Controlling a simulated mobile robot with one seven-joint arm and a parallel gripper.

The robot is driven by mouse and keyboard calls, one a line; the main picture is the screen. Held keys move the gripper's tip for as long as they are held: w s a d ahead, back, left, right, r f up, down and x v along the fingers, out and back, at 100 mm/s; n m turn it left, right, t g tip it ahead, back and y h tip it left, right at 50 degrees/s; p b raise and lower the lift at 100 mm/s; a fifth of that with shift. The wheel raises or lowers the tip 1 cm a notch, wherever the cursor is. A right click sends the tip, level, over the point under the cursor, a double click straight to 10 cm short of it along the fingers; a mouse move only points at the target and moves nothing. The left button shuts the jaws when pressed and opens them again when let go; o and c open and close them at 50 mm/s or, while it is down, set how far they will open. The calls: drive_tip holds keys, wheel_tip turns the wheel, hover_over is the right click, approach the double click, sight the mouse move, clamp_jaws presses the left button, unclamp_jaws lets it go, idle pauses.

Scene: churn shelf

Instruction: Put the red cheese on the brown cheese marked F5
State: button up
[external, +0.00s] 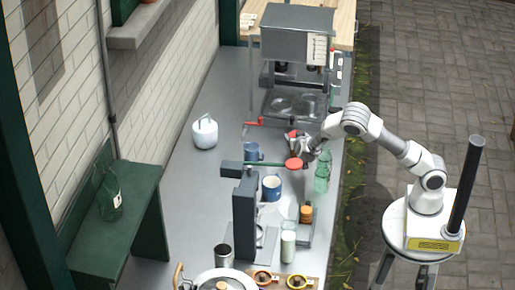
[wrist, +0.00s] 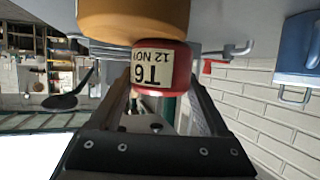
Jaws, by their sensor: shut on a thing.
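My gripper (wrist: 160,100) is shut on a red cheese (wrist: 163,68), a short cylinder with a pale label reading T6, 12 NOV, upside down in the wrist view. In the external view the red cheese (external: 293,163) is held over the counter, at the end of my arm. A brown-orange round cheese (wrist: 150,18) fills the top of the wrist view, right by the red one; I cannot tell whether they touch. A brown-orange cheese (external: 306,212) stands lower in the external view, at the counter's right side. No F5 mark can be read.
Green bottles (external: 322,172) stand close to my gripper. A blue mug (external: 271,187), a white cylinder (external: 288,246) and a tall dark device (external: 244,215) stand nearby. A coffee machine (external: 296,45) is at the back. Clear counter lies near the white kettle (external: 204,132).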

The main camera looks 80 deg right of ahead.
drive_tip(key=o, duration=1.4)
drive_tip(key=shift+r, duration=0.15)
drive_tip(key=shift+a+r, duration=0.15)
drive_tip(key=shift+a, duration=0.2)
drive_tip(key=s+a+r+n+t+y, duration=0.15)
drive_tip(key=a+r+y, duration=0.35)
drive_tip(key=a, duration=0.5)
drive_tip(key=s+a+r+n+t+y+p, duration=0.1)
drive_tip(key=a+r+n+t+y, duration=0.15)
drive_tip(key=a+r, duration=0.55)
drive_tip(key=s+a+r+n+t+y, duration=0.1)
drive_tip(key=a+r+n+t+y, duration=0.15)
drive_tip(key=a+r+y, duration=0.6)
drive_tip(key=s+a+r+n+g, duration=0.1)
drive_tip(key=s+a+n, duration=0.25)
drive_tip(key=s, duration=0.35)
drive_tip(key=s+a+n+g, duration=0.2)
drive_tip(key=s+a, duration=0.2)
drive_tip(key=s, duration=0.2)
drive_tip(key=s+d+f+n+g+h, duration=0.1)
drive_tip(key=s+d+n+g+h, duration=0.1)
drive_tip(key=s, duration=1.1)
drive_tip(key=shift+d+h, duration=0.6)
drive_tip(key=shift+d, duration=0.05)
